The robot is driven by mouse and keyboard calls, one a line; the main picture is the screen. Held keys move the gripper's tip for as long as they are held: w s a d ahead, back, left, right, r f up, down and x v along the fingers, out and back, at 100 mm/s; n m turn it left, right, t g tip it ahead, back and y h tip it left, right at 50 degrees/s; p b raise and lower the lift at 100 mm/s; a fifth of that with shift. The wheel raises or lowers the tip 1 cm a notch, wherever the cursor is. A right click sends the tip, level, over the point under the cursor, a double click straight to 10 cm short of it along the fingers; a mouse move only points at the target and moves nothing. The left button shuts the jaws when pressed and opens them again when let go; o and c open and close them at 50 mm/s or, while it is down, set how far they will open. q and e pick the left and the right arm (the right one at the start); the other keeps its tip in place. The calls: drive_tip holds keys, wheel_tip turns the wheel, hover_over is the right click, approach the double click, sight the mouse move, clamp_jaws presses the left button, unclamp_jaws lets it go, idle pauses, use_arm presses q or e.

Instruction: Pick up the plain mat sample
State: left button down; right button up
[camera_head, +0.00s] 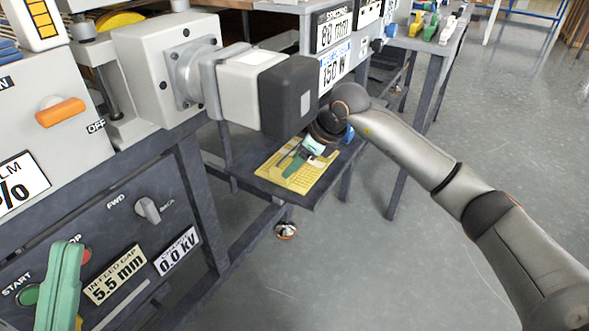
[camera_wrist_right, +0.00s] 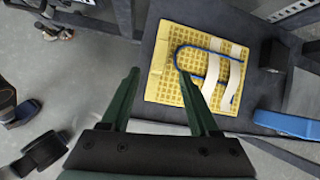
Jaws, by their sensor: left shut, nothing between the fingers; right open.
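A yellow mat with a grid pattern (camera_wrist_right: 165,88) lies flat on a dark lower shelf; it also shows in the head view (camera_head: 313,178). A blue cord (camera_wrist_right: 178,54) in a U shape and two pale strips (camera_wrist_right: 236,75) lie across it. I cannot tell whether this is the plain sample. My right gripper (camera_wrist_right: 158,74) is open and empty, its two green fingers apart near the mat's left edge in the wrist view. My left gripper (camera_head: 67,262) is shut and empty in front of the machine panel, beside the START button.
The dark shelf (camera_wrist_right: 189,17) also holds a blue object (camera_wrist_right: 287,124) and a black block (camera_wrist_right: 273,54). In the head view, a machine housing with a dark motor end (camera_head: 290,95) overhangs the shelf. The control panel (camera_head: 120,235) fills the lower left. Open grey floor lies right.

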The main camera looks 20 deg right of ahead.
drive_tip(key=x, duration=0.1)
drive_tip(key=b+x, duration=0.1)
drive_tip(key=x, duration=0.1)
drive_tip(key=b+x, duration=0.1)
drive_tip(key=x, duration=0.1)
drive_tip(key=shift+s+f, duration=0.2)
drive_tip(key=shift+f, duration=0.05)
drive_tip(key=shift+w+a+f, duration=0.1)
drive_tip(key=shift+w+f, duration=0.1)
drive_tip(key=shift+f, duration=0.1)
clamp_jaws()
idle(1.0)
